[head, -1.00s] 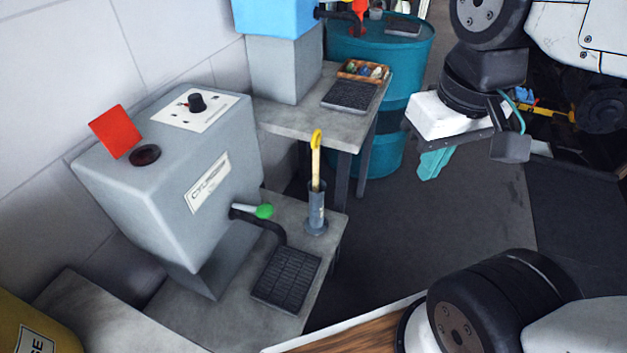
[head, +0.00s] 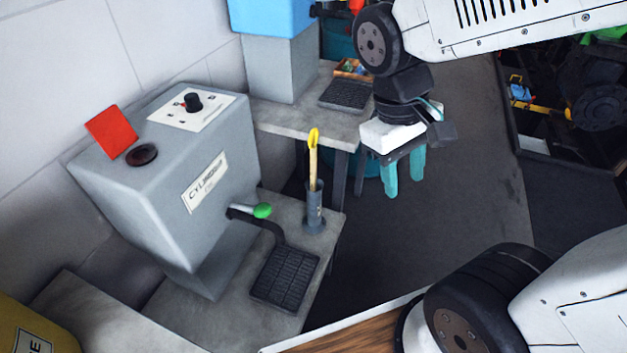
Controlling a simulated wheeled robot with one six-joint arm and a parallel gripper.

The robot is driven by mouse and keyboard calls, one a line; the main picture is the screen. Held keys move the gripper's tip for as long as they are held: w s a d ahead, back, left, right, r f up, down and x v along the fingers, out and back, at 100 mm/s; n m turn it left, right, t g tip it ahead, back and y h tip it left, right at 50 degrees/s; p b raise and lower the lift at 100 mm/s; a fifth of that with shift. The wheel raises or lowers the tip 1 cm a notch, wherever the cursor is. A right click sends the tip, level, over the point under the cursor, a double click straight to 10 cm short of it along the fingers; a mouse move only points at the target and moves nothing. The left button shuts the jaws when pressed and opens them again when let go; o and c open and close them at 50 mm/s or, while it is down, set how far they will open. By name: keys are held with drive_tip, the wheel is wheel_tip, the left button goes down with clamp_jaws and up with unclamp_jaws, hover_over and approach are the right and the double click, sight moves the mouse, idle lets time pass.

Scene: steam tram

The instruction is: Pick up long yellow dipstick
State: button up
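The long yellow dipstick (head: 313,157) stands nearly upright in a grey cylindrical holder (head: 314,212). Its lower part is hidden inside the holder. The holder stands on a grey bench (head: 331,228), to the right of the machine's green-tipped tap. My gripper (head: 404,184) has two teal fingers pointing down, spread apart with a gap between them and nothing in it. It is to the right of the dipstick in the picture and apart from it.
A grey dispenser (head: 165,185) with a red flap and green-tipped tap (head: 262,211) stands left of the holder. A black grate (head: 285,277) lies in front. A second bench (head: 335,133) behind carries a blue-topped machine (head: 275,15). Open floor (head: 440,240) lies to the right.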

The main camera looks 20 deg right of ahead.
drive_tip(key=w+d+f+n+g+h, duration=0.1)
drive_tip(key=w+d+f+n+h, duration=0.2)
drive_tip(key=w+f+n+h, duration=0.3)
drive_tip(key=n+t, duration=1.3)
drive_tip(key=n, duration=0.6)
approach(312, 159)
drive_tip(key=shift+h, duration=0.4)
drive_tip(key=x, duration=0.4)
drive_tip(key=shift+w+d+f, duration=0.15)
drive_tip(key=shift+w+f, duration=0.1)
drive_tip(key=shift+f, duration=0.05)
drive_tip(key=shift+w+f, duration=0.1)
drive_tip(key=shift+w, duration=0.2)
drive_tip(key=x, duration=0.7)
drive_tip(key=shift+d, duration=0.1)
clamp_jaws()
